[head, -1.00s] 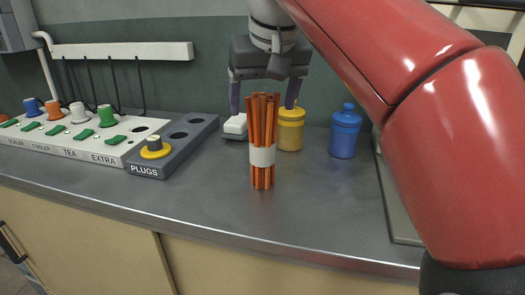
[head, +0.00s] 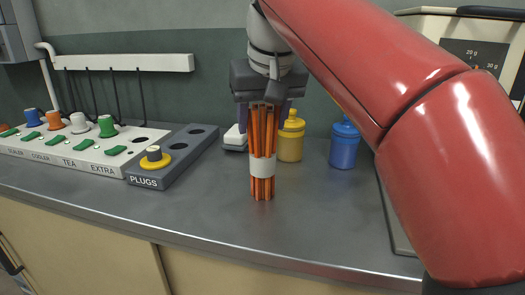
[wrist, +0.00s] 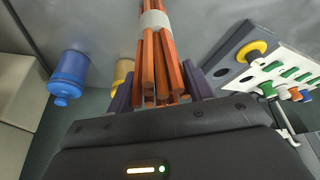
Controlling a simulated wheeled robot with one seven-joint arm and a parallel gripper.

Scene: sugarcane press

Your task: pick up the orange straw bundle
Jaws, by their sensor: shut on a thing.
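The orange straw bundle (head: 263,180) is a sheaf of orange sticks with a white band round its middle. It stands upright on the grey counter, in front of the yellow bottle's left side in the head view. My gripper (head: 264,112) reaches down at its upper part, with dark purple fingers on either side of the sticks. In the wrist view the bundle (wrist: 157,50) lies between the fingers of my gripper (wrist: 160,90), which are shut on it above the band. Its lower end is out of the wrist view.
A yellow bottle (head: 291,144) and a blue bottle (head: 344,147) stand behind and to the right. A grey plugs block (head: 188,152) and a white panel (head: 60,150) with coloured knobs are on the left. The counter's front middle (head: 200,210) is clear.

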